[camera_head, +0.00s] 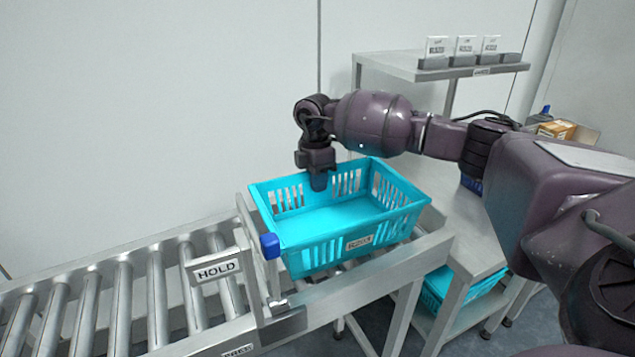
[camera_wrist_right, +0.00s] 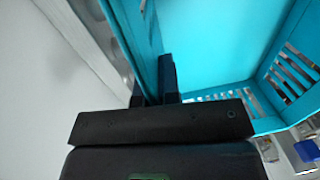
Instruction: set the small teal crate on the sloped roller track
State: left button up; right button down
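The small teal crate (camera_head: 337,220) is empty and sits over the right end of the sloped roller track (camera_head: 183,290), just right of the gate with the HOLD sign (camera_head: 216,270). Its underside is mostly hidden, so full contact with the rollers cannot be told. My right gripper (camera_head: 318,182) points down at the crate's far wall. In the right wrist view, one finger is inside the crate and one outside, with the teal wall (camera_wrist_right: 150,50) pinched between the fingertips (camera_wrist_right: 153,85). My left gripper is not in view.
A metal table (camera_head: 470,245) stands to the right, with another teal crate (camera_head: 437,287) below. A shelf (camera_head: 400,65) with label cards is behind my arm. The rollers left of the gate are clear.

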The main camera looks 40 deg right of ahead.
jog(key=shift+f, duration=0.6)
jog(key=c, duration=1.3)
grip_release()
jog(key=shift+r, duration=0.4)
jog(key=r, duration=0.4)
jog(key=w+r+p, duration=0.1)
jog(key=r, duration=0.3)
jog(key=r+p, duration=0.1)
jog(key=r, duration=0.3)
jog(key=shift+w+d+r, duration=0.15)
jog(key=shift+w, duration=0.05)
